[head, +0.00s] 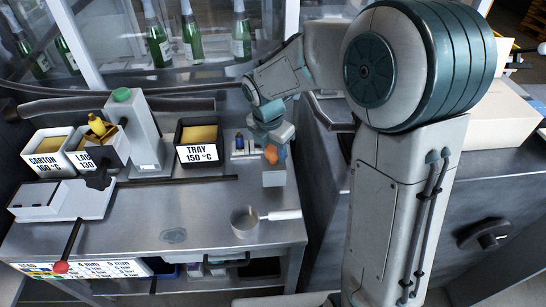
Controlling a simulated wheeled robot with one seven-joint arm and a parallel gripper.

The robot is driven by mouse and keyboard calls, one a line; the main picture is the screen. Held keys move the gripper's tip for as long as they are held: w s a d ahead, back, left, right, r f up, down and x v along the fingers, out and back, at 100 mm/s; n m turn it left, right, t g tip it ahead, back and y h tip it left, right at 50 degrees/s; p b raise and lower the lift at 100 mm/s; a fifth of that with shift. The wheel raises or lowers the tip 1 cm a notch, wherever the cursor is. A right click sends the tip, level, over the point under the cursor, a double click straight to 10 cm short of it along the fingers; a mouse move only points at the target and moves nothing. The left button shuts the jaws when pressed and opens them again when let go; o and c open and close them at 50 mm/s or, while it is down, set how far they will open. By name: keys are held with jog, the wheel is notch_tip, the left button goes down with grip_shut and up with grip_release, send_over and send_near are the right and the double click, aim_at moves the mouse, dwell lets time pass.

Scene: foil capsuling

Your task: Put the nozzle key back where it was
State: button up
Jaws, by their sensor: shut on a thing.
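My gripper (278,146) points down at the right side of the steel bench. It is shut on a small orange thing (271,154), which looks like the nozzle key; its shape is mostly hidden by the gripper. A pale grey block (274,178) stands right below it on the bench. I cannot tell whether the orange thing touches the block. A small rack (239,153) with several little upright pieces stands just to the left of the gripper.
Other labelled bins and a red-knobbed lever (62,267) are farther left. The front-middle bench (130,230) is clear.

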jog(key=shift+f, duration=2)
jog(key=shift+f, duration=0.2)
jog(key=o, duration=1.1)
jog(key=shift+o, duration=0.2)
jog(key=shift+r, duration=0.1)
jog(key=r, duration=0.4)
jog(key=a+r, duration=0.1)
jog(key=r, duration=0.3)
jog(key=s+r, duration=0.1)
jog(key=r, duration=0.3)
jog(key=shift+s+a, duration=0.1)
jog(key=shift+a, duration=0.05)
